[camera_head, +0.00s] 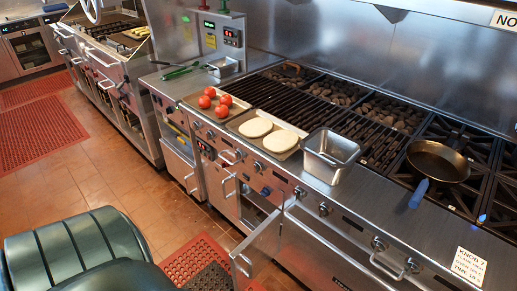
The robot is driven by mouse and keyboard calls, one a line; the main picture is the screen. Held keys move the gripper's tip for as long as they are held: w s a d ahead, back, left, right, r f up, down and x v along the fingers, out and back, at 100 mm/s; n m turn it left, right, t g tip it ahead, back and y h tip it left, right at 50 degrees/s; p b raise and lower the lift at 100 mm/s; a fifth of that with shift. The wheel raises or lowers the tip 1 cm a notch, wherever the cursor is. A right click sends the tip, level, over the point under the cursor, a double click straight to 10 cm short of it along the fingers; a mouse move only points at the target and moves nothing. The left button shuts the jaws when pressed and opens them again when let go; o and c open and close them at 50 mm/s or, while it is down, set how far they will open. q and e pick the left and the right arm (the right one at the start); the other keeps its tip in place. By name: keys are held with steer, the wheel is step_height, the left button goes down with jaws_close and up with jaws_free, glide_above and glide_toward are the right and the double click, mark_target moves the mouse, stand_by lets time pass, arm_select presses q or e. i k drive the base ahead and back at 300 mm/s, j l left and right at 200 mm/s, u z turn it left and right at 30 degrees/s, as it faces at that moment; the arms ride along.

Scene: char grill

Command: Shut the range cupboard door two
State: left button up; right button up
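The range (345,225) runs diagonally along the right, with its front facing the lower left. One range cupboard door (262,238) stands open. It swings out from the front toward the lower left, and its handle (241,264) is near the free outer edge. The dark cupboard opening (255,212) shows to the left of this door. Another cupboard door (226,190) farther left looks shut. I cannot tell from any label which door is number two. Neither of my grippers is in view.
Tomatoes (207,101), two flat pale rounds (256,127), a steel pan (330,155) and a black skillet (438,161) stand on the range top. A red mat (197,260) lies in front of the range. Tiled floor (130,185) is clear to the left.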

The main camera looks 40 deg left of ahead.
mark_target(253, 254)
steer(key=i+l, duration=0.4)
steer(key=u, duration=1.75)
